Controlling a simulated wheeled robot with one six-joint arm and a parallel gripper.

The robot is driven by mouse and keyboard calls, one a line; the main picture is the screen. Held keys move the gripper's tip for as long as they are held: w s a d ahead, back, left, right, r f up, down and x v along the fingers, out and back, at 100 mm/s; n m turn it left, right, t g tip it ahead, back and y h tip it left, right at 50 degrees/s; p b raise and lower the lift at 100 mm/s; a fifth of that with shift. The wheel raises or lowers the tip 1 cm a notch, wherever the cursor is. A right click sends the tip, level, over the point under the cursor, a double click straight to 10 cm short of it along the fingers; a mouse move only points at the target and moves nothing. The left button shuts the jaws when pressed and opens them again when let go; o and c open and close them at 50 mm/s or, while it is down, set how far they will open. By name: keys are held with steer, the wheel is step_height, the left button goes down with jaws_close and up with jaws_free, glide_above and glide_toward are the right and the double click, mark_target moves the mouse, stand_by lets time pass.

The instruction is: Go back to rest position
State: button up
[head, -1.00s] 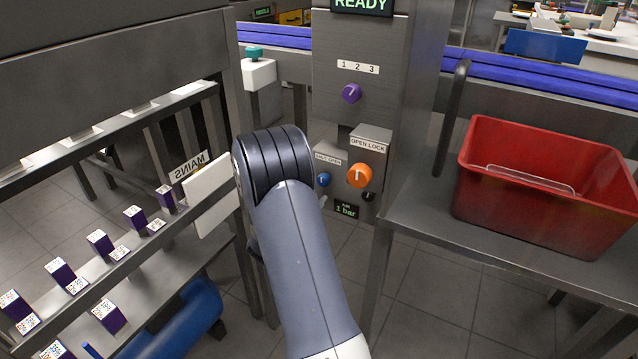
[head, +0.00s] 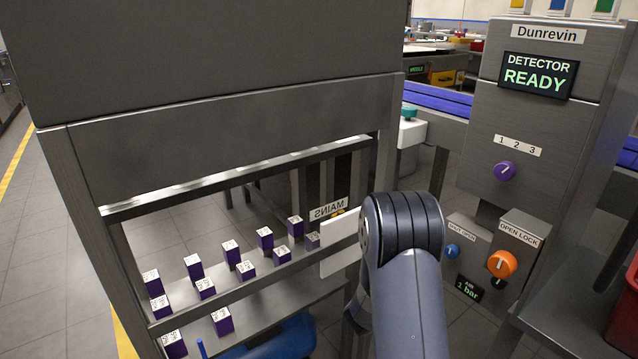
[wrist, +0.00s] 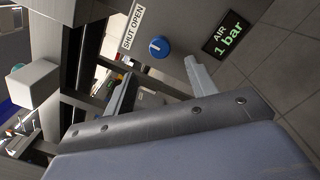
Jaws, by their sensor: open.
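My gripper (wrist: 160,88) shows in the wrist view with its two fingers apart and nothing between them. Beyond the fingers are a blue knob (wrist: 158,47) by a SHUT OPEN label and an AIR display (wrist: 228,33) reading 1 bar. In the head view my arm rises from the bottom, right of centre, and its dark joint hides the gripper. The blue knob (head: 452,251) and the orange OPEN LOCK knob (head: 501,264) are to the right of the arm in that view.
The detector cabinet (head: 519,128) reads READY and has a purple 1-2-3 knob (head: 504,170). At left, a metal frame (head: 240,165) holds rows of small purple boxes (head: 232,255). A white plate (head: 341,249) is close beside my arm. A red crate (head: 626,312) is cut off at right.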

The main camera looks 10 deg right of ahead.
steer(key=b+x, duration=0.1)
steer(key=x, duration=0.8)
steer(key=shift+b, duration=0.35)
steer(key=shift+a+r, duration=0.1)
steer(key=shift+a, duration=0.05)
